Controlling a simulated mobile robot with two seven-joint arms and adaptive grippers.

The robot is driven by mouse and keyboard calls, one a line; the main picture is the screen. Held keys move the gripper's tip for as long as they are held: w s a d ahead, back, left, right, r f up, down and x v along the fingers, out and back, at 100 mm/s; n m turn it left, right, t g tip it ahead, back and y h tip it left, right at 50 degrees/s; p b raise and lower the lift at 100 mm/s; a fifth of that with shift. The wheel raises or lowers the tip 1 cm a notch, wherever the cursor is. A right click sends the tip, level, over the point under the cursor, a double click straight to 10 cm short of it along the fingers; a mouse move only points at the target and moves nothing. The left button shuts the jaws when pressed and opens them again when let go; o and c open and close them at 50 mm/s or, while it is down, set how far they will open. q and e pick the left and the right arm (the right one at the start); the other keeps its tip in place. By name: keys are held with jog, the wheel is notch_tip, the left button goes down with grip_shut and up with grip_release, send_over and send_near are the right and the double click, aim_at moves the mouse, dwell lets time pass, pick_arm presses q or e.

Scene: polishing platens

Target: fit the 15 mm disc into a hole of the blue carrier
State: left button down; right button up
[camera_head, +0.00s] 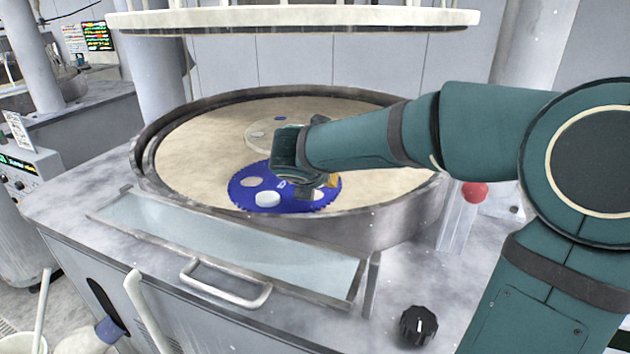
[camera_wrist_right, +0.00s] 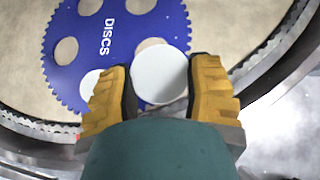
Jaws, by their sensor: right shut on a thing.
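The blue carrier (camera_head: 240,200), a toothed plate with round holes and the word DISCS, lies on the tan platen; it also shows in the right wrist view (camera_wrist_right: 75,80). My right gripper (camera_wrist_right: 160,82) is shut on a white disc (camera_wrist_right: 158,75), gripped between its yellow fingers. The held disc partly covers one carrier hole, whose far edge shows; I cannot tell its height above the carrier. Another white disc (camera_head: 267,199) sits in a neighbouring hole, partly behind a finger in the wrist view (camera_wrist_right: 90,82). In the head view my right gripper (camera_head: 318,184) is over the carrier's right side. My left gripper is out of view.
The tan platen (camera_head: 200,150) has a raised grey rim (camera_head: 390,232) close to the carrier. A pale carrier (camera_head: 258,134) lies farther back. A round upper plate (camera_head: 300,18) hangs above. A red button (camera_head: 474,192) and black knob (camera_head: 418,325) are at right.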

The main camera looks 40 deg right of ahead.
jog(key=shift+w+d+p, duration=0.2)
jog(key=shift+w+d, duration=0.25)
jog(key=shift+w, duration=0.2)
jog(key=shift+w+d+p, duration=0.2)
jog(key=shift+w+d, duration=0.25)
jog(key=shift+w, duration=0.2)
jog(key=shift+w+d+f+b, duration=0.15)
jog(key=shift+w+f+b, duration=0.1)
jog(key=shift+f, duration=0.15)
jog(key=shift+w+d+f+b, duration=0.1)
jog(key=shift+f+b, duration=0.1)
jog(key=shift+f, duration=0.2)
jog(key=shift+w+d+f+b, duration=0.3)
jog(key=shift+w+f, duration=0.1)
jog(key=shift+f, duration=0.15)
jog(key=shift+w+d+f+b, duration=0.25)
jog(key=shift+w+f, duration=0.15)
jog(key=shift+f, duration=0.15)
jog(key=shift+f+b, duration=0.6)
jog(key=shift+f, duration=0.8)
jog(key=shift+f, duration=0.1)
jog(key=o, duration=1.1)
jog(key=shift+s+a, duration=0.1)
